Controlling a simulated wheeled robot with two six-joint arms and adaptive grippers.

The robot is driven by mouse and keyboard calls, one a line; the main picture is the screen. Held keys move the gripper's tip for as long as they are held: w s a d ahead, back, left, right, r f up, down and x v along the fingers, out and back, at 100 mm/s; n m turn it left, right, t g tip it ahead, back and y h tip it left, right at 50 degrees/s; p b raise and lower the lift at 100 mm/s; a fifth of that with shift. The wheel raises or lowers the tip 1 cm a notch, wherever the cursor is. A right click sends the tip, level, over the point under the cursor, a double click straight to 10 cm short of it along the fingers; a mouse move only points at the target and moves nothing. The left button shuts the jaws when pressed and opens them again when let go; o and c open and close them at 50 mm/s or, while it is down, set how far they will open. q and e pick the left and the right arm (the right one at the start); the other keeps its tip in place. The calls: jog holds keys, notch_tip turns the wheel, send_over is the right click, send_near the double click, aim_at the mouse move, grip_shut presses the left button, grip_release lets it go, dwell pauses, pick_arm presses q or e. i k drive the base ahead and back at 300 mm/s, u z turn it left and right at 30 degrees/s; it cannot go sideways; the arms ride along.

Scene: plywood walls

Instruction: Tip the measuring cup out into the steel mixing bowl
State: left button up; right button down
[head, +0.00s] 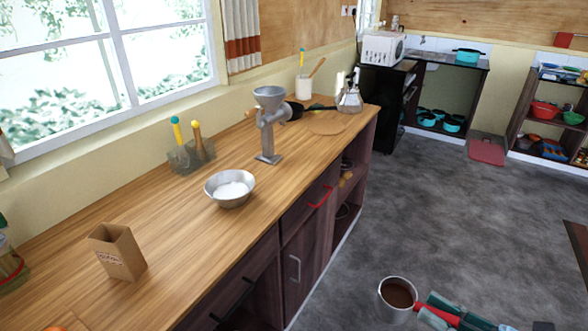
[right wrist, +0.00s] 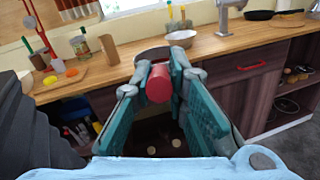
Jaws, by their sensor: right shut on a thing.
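The measuring cup (head: 397,297) is a steel cup with a red handle, and brown contents show inside it. It looks upright, out in front of the counter over the floor. My right gripper (head: 432,313) is shut on its red handle, which shows end-on between the fingers in the right wrist view (right wrist: 159,84). The fingers hide part of the cup there. The steel mixing bowl (head: 230,197) stands on the counter with white contents, away from the cup to the upper left. It also shows in the right wrist view (right wrist: 181,42). My left gripper is not in view.
A metal grinder (head: 268,120) stands behind the bowl. A glass holder with brushes (head: 190,155) is near the wall. A brown carton (head: 117,252) stands at the counter's left. The wooden counter (head: 185,225) is clear between carton and bowl.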

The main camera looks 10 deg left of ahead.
aim_at(230, 189)
jog(key=u, duration=0.7)
jog(key=i, duration=0.9)
jog(key=u, duration=0.9)
